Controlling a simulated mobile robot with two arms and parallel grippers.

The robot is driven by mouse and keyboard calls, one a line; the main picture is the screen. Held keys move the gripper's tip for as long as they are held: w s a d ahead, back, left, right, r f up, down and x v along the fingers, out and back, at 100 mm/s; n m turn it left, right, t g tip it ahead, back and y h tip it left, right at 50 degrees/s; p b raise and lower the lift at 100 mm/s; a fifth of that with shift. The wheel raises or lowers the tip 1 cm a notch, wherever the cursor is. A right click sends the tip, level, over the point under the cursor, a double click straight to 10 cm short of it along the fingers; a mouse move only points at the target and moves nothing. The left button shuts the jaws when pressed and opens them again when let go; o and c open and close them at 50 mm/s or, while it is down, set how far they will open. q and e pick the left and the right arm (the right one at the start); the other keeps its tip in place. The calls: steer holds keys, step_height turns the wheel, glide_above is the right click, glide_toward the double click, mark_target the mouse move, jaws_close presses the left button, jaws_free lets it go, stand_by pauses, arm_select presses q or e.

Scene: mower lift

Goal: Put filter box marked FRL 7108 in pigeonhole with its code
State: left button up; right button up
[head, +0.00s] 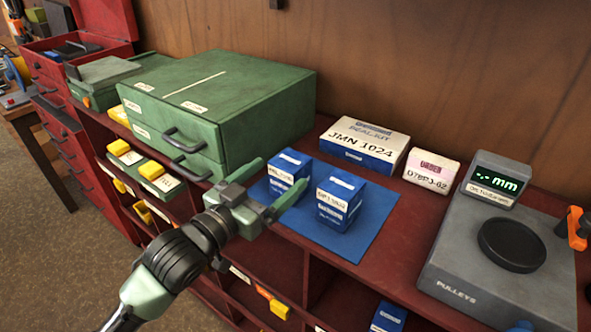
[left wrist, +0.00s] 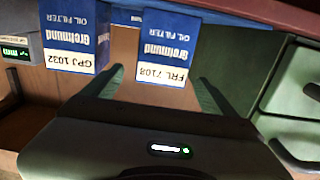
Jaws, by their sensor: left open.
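The blue and white filter box marked FRL 7108 (head: 288,172) stands upright on a blue mat (head: 367,238) on the red shelf top. In the left wrist view the FRL 7108 box (left wrist: 170,45) shows upside down, its code readable. A like box marked GPJ 1032 (head: 338,198) stands to its right; it also shows in the left wrist view (left wrist: 76,38). My left gripper (head: 273,182) is open and empty, in front of the FRL 7108 box, apart from it. Pigeonholes (head: 335,297) lie under the shelf top; their codes are not readable. My right gripper is not in view.
A green drawer cabinet (head: 225,95) stands left of the mat. Behind are a JMN 1024 box (head: 365,143) and a small white and pink box (head: 432,172). A grey gauge (head: 500,245) stands at right. A blue box (head: 388,316) sits in a lower compartment.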

mark_target(290, 159)
arm_select(q)
steer(key=shift+w+d+r+p, duration=0.3)
steer(key=shift+w+d+p, duration=0.25)
steer(key=shift+w, duration=0.2)
steer(key=x, duration=0.1)
steer(key=p+x, duration=0.1)
steer(key=x, duration=0.1)
steer(key=shift+w+d+f, duration=0.1)
steer(key=shift+w+f, duration=0.1)
steer(key=shift+w, duration=0.1)
steer(key=shift+w+d+f+p, duration=0.1)
steer(key=shift+w+d+p, duration=0.05)
steer(key=shift+p, duration=0.15)
steer(key=c, duration=1.8)
jaws_close()
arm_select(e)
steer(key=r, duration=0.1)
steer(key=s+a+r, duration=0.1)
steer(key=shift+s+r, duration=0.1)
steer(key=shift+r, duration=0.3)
